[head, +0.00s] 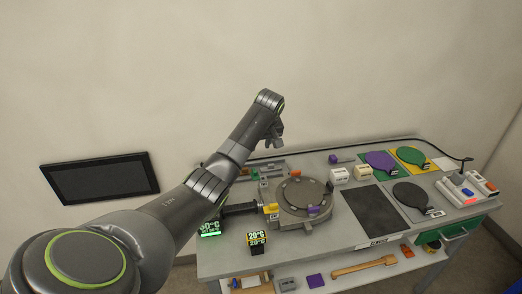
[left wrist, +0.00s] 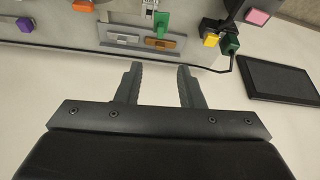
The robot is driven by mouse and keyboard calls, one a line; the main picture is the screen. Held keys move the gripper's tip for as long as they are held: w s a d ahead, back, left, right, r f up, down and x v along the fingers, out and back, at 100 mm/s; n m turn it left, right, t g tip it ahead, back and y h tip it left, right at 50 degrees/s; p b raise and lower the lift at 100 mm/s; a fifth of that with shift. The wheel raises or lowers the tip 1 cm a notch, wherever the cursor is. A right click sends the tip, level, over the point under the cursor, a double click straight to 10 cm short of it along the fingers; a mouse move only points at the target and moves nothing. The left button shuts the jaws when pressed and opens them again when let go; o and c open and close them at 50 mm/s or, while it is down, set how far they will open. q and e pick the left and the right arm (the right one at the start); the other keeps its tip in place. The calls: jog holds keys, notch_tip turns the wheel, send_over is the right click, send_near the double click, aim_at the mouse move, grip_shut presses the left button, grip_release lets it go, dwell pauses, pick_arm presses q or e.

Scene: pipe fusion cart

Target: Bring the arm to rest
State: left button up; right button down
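My left arm comes in from the left in the head view and reaches over the back left of the cart (head: 340,263). My left gripper (head: 275,138) is raised above the cart's back edge, in front of the wall. In the left wrist view the left gripper (left wrist: 158,78) shows two fingers apart with nothing between them. Past the fingertips lie a green piece (left wrist: 161,22) and a brown piece (left wrist: 160,43) on the cart top. My right gripper is in neither view.
A round grey fixture (head: 300,198) stands on the cart's left half. Purple (head: 381,161) and green (head: 412,156) paddles, a black mat (head: 373,214) and a button box (head: 465,190) are to the right. A dark screen (head: 100,177) is on the wall. Open air surrounds the gripper.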

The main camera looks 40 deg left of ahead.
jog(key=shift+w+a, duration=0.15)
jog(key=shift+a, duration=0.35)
